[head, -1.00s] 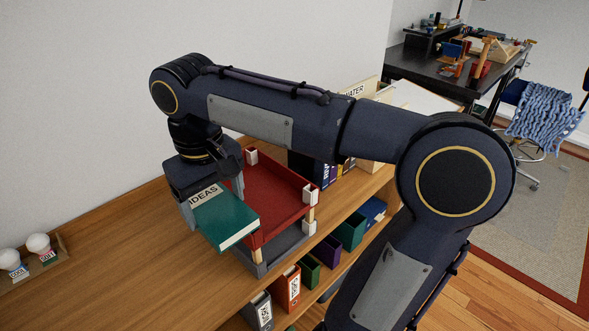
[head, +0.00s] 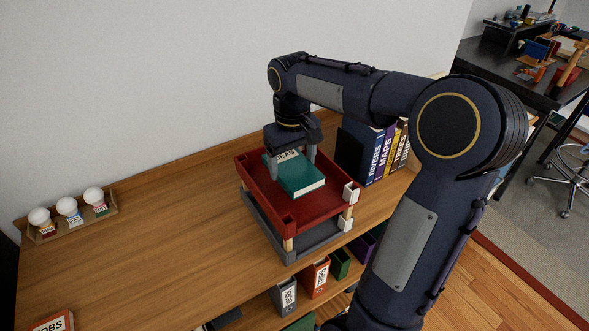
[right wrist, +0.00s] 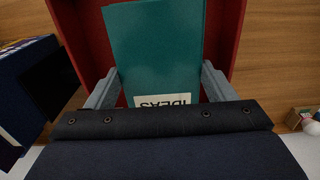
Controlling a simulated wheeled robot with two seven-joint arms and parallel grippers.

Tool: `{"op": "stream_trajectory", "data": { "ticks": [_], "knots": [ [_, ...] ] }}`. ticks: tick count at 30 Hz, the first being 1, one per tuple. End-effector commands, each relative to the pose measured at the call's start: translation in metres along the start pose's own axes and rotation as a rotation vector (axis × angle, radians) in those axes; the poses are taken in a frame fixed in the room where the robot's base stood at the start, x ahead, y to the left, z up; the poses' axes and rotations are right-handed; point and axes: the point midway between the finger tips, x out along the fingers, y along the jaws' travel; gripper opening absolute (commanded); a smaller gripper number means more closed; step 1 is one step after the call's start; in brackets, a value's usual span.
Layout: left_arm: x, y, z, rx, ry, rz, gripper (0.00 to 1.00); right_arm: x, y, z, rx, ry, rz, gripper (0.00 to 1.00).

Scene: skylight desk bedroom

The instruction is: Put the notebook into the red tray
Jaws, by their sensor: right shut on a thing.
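The notebook (head: 297,177) is teal with a white IDEAS label and lies within the outline of the red tray (head: 318,212), over its far part. It also shows in the right wrist view (right wrist: 158,48), with the red tray (right wrist: 92,22) behind it. The red tray is the upper level of a two-level stand, above a grey tray (head: 268,230). My right gripper (head: 290,170) is shut on the notebook, one finger at each side near the label end. I cannot tell whether the notebook touches the tray floor. My left gripper is not in view.
Upright books (head: 375,155) stand close to the right of the trays. A small rack with white-topped bulbs (head: 72,212) is at the far left. The desktop (head: 170,245) between is clear.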

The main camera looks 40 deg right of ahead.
Motion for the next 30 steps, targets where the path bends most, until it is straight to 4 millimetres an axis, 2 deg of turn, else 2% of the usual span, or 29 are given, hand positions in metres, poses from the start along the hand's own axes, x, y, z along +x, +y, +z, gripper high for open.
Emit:
{"op": "stream_trajectory", "data": {
  "ticks": [5,12,24,25,30],
  "knots": [
    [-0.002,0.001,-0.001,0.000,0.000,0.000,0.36,0.011,0.007,-0.006,0.001,-0.002,0.000,0.49],
    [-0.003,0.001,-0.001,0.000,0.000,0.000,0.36,0.043,0.009,-0.007,0.000,-0.001,-0.001,0.49],
    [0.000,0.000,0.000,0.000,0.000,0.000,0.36,0.048,0.009,-0.008,0.000,0.001,-0.001,0.49],
    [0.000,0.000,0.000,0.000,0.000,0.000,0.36,0.049,0.009,-0.008,-0.001,0.001,-0.001,0.78],
    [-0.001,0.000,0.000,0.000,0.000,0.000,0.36,0.048,0.009,-0.008,0.000,0.001,-0.001,0.99]
  ]
}}
